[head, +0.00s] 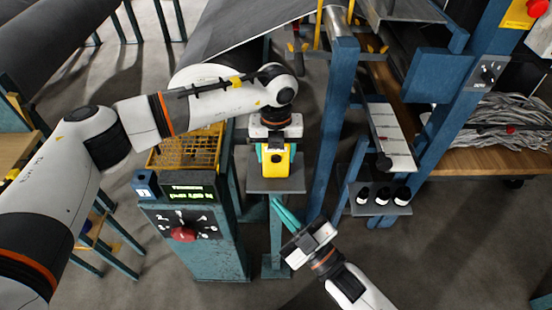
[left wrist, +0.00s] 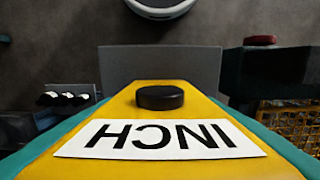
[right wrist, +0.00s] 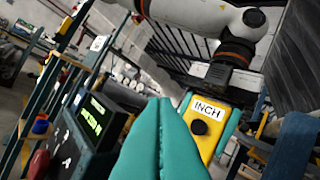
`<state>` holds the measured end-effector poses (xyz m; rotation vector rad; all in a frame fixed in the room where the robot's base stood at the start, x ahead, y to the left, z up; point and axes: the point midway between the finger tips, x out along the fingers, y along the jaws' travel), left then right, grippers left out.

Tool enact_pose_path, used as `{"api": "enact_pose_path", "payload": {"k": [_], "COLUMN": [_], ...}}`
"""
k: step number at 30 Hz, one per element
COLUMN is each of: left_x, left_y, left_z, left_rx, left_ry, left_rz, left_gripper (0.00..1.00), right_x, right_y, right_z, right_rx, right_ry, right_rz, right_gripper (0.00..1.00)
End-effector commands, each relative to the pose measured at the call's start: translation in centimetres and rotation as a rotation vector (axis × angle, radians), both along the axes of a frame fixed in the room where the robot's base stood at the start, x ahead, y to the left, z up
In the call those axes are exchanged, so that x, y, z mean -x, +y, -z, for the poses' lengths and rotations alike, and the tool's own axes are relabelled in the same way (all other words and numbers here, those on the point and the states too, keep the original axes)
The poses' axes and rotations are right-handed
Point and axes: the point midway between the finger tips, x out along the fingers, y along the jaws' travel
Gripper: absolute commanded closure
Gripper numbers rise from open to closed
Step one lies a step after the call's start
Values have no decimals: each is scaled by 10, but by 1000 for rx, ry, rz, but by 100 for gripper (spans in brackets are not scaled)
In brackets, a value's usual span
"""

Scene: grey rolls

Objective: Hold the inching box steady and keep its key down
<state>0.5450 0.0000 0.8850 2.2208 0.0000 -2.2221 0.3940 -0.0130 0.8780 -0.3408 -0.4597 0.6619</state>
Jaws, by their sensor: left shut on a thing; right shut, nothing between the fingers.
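The inching box (head: 270,170) is yellow, with a white INCH label (left wrist: 160,139) and a round black key (left wrist: 160,97). In the right wrist view its key (right wrist: 199,127) faces my right gripper. My left gripper (head: 276,150) is shut on the box from behind, a teal finger along each side. The box is over a small grey plate (head: 262,187) on a post; I cannot tell if it touches. My right gripper (head: 275,201) is shut and empty, below and in front of the box. Its teal fingertips (right wrist: 166,100) are apart from the key.
A teal console (head: 205,245) with a red knob (head: 183,235) and a lit display (head: 182,194) stands left of the box. A yellow wire basket (head: 188,148) is behind it. A blue post (head: 333,130) and a shelf with black-capped bottles (head: 382,197) stand right.

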Motion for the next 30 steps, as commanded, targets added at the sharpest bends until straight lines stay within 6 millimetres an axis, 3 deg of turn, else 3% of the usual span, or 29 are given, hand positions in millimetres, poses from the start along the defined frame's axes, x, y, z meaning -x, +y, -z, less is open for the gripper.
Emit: {"api": "enact_pose_path", "payload": {"k": [13, 30], "left_x": [0, 0], "left_y": [0, 0], "left_z": [-1, -1], "left_rx": [1, 1], "left_ry": [-1, -1], "left_rz": [0, 0], "left_gripper": [72, 72], "right_x": [-9, -80], "right_y": [0, 0], "right_z": [1, 1], "right_rx": [1, 2], "right_ry": [1, 2], "right_rz": [1, 1], "right_gripper": [100, 100]}}
